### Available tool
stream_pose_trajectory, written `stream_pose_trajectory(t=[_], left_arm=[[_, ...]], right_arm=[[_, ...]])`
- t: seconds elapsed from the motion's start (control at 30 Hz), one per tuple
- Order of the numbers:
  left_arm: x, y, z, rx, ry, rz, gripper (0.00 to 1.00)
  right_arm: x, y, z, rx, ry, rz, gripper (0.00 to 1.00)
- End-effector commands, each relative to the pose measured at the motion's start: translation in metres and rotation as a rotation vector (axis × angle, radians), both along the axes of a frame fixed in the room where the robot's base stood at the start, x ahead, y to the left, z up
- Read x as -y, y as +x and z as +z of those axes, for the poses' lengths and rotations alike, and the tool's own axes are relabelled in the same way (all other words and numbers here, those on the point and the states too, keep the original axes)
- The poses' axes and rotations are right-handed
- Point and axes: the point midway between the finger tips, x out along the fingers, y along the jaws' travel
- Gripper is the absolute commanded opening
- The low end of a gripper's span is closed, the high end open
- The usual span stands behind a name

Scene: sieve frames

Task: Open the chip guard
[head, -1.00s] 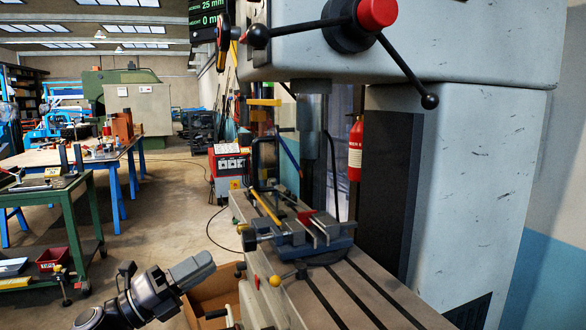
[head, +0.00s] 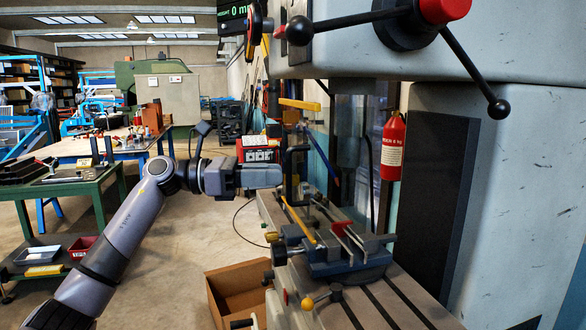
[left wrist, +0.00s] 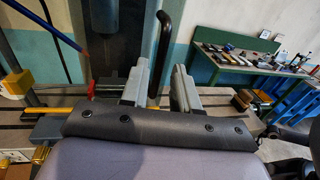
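A black bent handle (head: 288,162) stands upright beside the drill column, below a yellow bar (head: 300,105). It appears to belong to the chip guard, whose panel I cannot make out clearly. My left gripper (head: 280,176) is raised level with the handle and points at it from the left. In the left wrist view the two grey fingers (left wrist: 160,88) are apart, and the black handle (left wrist: 162,50) shows in the gap between them, around the fingertips. I cannot tell whether they touch it. My right gripper is in neither view.
A vise (head: 335,250) sits on the slotted machine table (head: 385,300), below and right of my left gripper. The machine head with a red-hubbed lever (head: 445,8) overhangs it. A red extinguisher (head: 392,147) hangs behind. An open cardboard box (head: 240,285) lies on the floor.

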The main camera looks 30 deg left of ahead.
Motion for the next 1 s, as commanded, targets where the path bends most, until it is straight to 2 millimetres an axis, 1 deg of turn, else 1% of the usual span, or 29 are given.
stream_pose_trajectory(t=[0.03,0.1,0.3,0.6,0.63,0.67,0.7,1.0], left_arm=[[0.007,0.005,0.004,0.0,-0.003,-0.003,0.3],[0.016,0.012,0.003,0.0,-0.003,-0.003,0.3],[0.031,0.024,0.001,-0.001,-0.003,-0.002,0.3],[0.033,0.026,0.0,-0.002,-0.003,0.0,0.3],[0.033,0.026,0.0,-0.002,-0.003,0.0,0.23],[0.033,0.026,0.0,-0.002,-0.003,0.0,0.13],[0.033,0.026,0.0,-0.002,-0.003,0.0,0.0],[0.033,0.025,0.0,-0.002,-0.003,-0.003,0.0]], right_arm=[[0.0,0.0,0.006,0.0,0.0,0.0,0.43],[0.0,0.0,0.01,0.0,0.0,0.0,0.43],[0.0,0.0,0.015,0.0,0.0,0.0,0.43],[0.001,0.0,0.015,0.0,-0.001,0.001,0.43],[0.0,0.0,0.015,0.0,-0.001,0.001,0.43],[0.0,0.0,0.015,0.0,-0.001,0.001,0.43],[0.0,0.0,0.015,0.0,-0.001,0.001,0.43],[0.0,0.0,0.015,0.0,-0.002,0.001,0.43]])
